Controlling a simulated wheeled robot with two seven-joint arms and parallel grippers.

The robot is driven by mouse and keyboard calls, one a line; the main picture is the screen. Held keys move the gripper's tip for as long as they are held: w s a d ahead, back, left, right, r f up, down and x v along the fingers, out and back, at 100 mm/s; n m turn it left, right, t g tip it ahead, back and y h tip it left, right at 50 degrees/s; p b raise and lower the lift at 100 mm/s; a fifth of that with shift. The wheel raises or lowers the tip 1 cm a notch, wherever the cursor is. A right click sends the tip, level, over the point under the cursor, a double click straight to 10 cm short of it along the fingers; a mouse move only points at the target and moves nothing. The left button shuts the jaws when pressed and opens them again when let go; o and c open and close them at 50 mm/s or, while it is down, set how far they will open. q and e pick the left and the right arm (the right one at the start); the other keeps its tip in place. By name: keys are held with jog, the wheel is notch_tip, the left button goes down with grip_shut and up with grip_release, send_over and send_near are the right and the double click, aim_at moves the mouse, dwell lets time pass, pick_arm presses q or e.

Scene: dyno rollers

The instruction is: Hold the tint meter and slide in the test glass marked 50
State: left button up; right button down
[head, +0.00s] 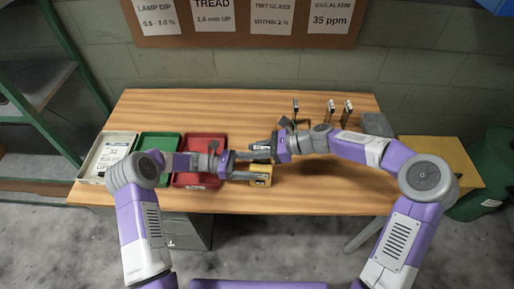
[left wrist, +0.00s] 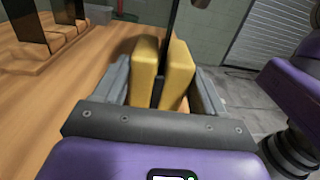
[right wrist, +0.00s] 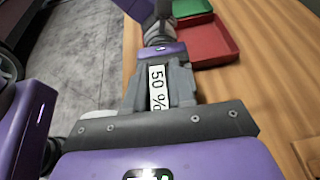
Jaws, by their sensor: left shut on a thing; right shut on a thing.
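The yellow tint meter (head: 260,181) is held over the table's front part by my left gripper (head: 244,173), which is shut on it. In the left wrist view the meter (left wrist: 146,72) shows two yellow halves with a narrow slot between them. My right gripper (head: 258,155) is shut on the test glass, whose white label (right wrist: 157,88) reads "50 %" in the right wrist view. In the left wrist view a dark thin pane (left wrist: 171,22), likely this glass, stands upright at the slot's far end. I cannot tell whether it is inside the slot.
Other test glasses stand upright at the back right: one (head: 296,108), a second (head: 331,111) and a third (head: 347,111). A white tray (head: 103,172), a green tray (head: 160,138) and a red tray (head: 219,140) line the left side. The table's right front is clear.

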jog(key=shift+f, duration=1.05)
dwell(0.4)
jog(key=c, duration=0.9)
grip_release()
jog(key=shift+d, duration=0.1)
jog(key=v, duration=1.2)
pick_arm(q)
jog(key=o, duration=0.9)
